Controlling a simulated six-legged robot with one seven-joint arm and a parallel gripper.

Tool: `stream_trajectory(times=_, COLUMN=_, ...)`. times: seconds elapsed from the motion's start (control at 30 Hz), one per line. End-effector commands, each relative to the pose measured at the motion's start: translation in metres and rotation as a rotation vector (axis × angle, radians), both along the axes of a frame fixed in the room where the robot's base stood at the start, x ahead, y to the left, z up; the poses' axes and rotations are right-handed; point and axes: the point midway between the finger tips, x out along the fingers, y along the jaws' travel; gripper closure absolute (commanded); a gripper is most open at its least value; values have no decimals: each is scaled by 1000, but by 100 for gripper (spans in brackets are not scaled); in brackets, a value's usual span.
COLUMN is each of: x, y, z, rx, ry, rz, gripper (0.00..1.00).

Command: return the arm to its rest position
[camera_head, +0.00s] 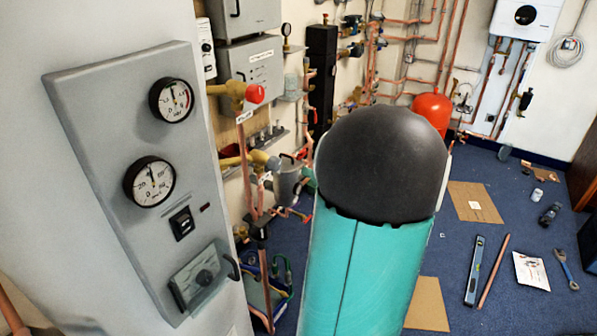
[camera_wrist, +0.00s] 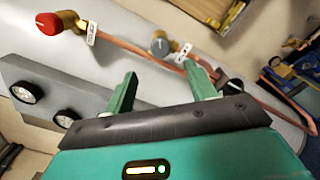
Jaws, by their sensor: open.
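In the wrist view my gripper (camera_wrist: 161,88) shows two teal fingers spread apart with nothing between them. Beyond the fingers are a brass valve with a red knob (camera_wrist: 48,23), a brass valve with a grey knob (camera_wrist: 160,46) and a copper pipe. I cannot tell the exact gap, but the fingers do not visibly hold any of these. In the head view a large teal arm link of mine (camera_head: 365,270) with a black rounded joint fills the lower middle. My gripper is not visible there.
A grey gauge panel (camera_head: 130,190) stands close at left. The red-knobbed valve (camera_head: 255,93) and copper pipes run along the wall behind it. A red tank (camera_head: 432,110) stands at back. A spirit level (camera_head: 474,270), copper pipe (camera_head: 493,272) and wrench (camera_head: 566,269) lie on the blue floor.

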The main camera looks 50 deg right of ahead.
Motion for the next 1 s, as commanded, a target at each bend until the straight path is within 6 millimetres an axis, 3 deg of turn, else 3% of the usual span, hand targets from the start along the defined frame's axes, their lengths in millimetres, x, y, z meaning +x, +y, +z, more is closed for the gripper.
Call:
stream_trajectory(times=0.2, x=-16, y=-1, z=0, rx=0, ry=0, rz=0, gripper=44)
stream_trajectory(times=1.0, x=-18, y=-1, z=0, rx=0, ry=1, rz=1, gripper=44)
